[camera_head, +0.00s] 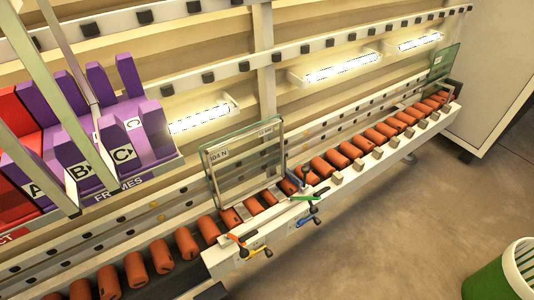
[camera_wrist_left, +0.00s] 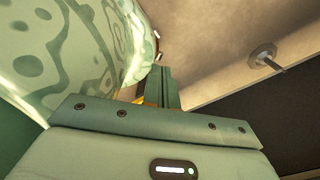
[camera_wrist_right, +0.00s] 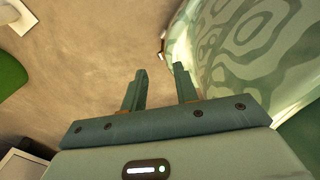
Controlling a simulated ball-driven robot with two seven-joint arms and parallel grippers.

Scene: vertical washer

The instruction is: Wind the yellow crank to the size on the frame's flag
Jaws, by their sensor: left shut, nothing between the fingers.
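The yellow crank (camera_head: 260,252) is on the front of the pale rail box below the orange rollers, in the lower middle of the head view. An orange-red lever (camera_head: 236,239) sits just above it. A glass frame (camera_head: 246,165) stands upright over the rollers. A white flag (camera_head: 219,155) at its upper left seems to read "104 N"; a second small label (camera_head: 267,127) is too small to read. My left gripper (camera_wrist_left: 163,88) is shut and empty in its wrist view. My right gripper (camera_wrist_right: 160,85) is open and empty in its wrist view. Neither gripper shows in the head view.
A blue crank (camera_head: 309,221) and a green lever (camera_head: 305,197) are right of the yellow crank. A green-and-white bin (camera_head: 505,275) is at lower right. The floor before the rail is clear.

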